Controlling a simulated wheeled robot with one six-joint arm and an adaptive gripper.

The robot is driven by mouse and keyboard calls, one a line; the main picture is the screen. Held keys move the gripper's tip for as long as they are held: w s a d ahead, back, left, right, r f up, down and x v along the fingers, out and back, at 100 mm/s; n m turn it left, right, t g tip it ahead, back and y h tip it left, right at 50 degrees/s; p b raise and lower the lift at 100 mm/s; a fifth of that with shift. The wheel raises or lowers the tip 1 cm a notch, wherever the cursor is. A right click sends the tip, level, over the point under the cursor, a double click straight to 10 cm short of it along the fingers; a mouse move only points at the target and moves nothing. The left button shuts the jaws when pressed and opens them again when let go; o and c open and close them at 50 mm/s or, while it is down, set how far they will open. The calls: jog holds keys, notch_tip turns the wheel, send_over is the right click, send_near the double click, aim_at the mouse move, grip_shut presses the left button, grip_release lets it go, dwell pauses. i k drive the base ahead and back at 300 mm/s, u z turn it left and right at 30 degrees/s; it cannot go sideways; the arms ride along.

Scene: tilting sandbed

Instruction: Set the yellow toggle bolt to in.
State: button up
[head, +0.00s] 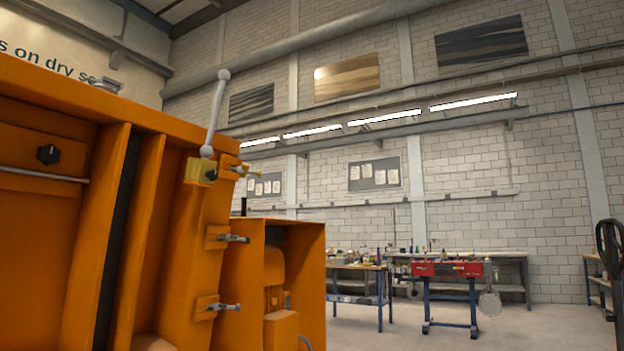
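The orange sandbed housing (60,110) fills the left of the head view. Near its upper right corner is a small yellow toggle bolt (243,170), sticking out to the right. It is small, and I cannot tell whether it is in or out. Just left of it is a yellow block (197,171) with a dark round spot. A pale lever (216,112) with ball ends rises from beside this block. Two grey toggle bolts sit lower on orange brackets, an upper one (233,238) and a lower one (222,307).
An orange open-sided box with a motor (276,275) stands right of the housing. A black knob (48,154) is on the housing's left. Workbenches, one with a red toolbox (446,269), stand by the far wall. The floor (380,335) at lower right is clear.

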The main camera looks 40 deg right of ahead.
aim_at(259, 174)
jog(key=z, duration=1.7)
jog(key=i, duration=2.2)
jog(key=u, duration=2.5)
